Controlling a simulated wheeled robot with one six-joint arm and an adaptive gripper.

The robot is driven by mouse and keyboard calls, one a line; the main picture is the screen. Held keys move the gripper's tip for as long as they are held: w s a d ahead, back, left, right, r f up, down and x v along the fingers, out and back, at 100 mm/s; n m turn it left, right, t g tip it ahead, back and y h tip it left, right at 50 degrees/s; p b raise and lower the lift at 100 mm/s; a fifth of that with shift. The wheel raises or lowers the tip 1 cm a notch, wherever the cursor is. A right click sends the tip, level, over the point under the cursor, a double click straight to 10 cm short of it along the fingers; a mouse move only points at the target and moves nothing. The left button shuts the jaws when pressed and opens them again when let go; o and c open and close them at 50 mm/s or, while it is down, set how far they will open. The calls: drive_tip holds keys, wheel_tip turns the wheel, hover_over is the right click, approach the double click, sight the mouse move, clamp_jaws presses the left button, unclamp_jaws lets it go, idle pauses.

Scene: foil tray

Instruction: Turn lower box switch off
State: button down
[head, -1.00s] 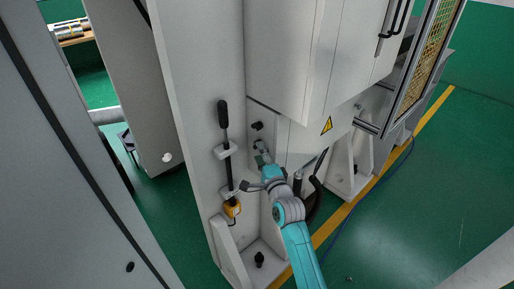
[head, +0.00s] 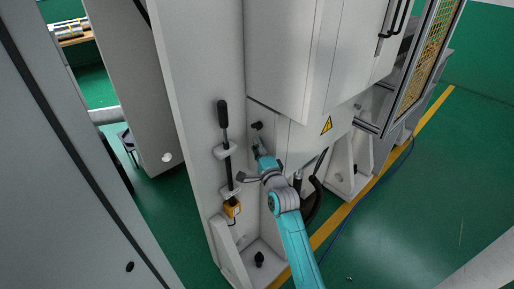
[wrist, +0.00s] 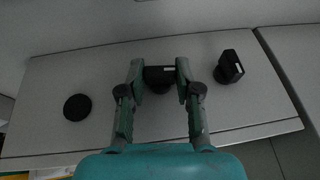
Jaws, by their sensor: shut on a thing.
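The lower box (wrist: 110,75) is a light grey panel across the wrist view. A black switch (wrist: 160,86) sits at its middle, with a small white mark at the right end of its handle. My gripper (wrist: 160,73) is shut on this switch, one finger at each end of the handle. In the head view my gripper (head: 257,143) is at the box front, and the held switch is mostly hidden there.
A second black switch (wrist: 230,67) is right of my gripper, its handle tilted. A round black disc (wrist: 77,107) is to the left. In the head view, a black-handled lever (head: 223,115) stands left of my arm. A cabinet with a yellow warning sign (head: 326,125) overhangs on the right.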

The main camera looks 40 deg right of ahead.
drive_tip(key=shift+r+n+g, duration=0.1)
drive_tip(key=shift+n+g, duration=0.2)
drive_tip(key=shift+g, duration=0.3)
drive_tip(key=shift+y, duration=0.4)
drive_tip(key=c, duration=0.8)
unclamp_jaws()
drive_tip(key=v, duration=1.2)
drive_tip(key=shift+a, duration=0.1)
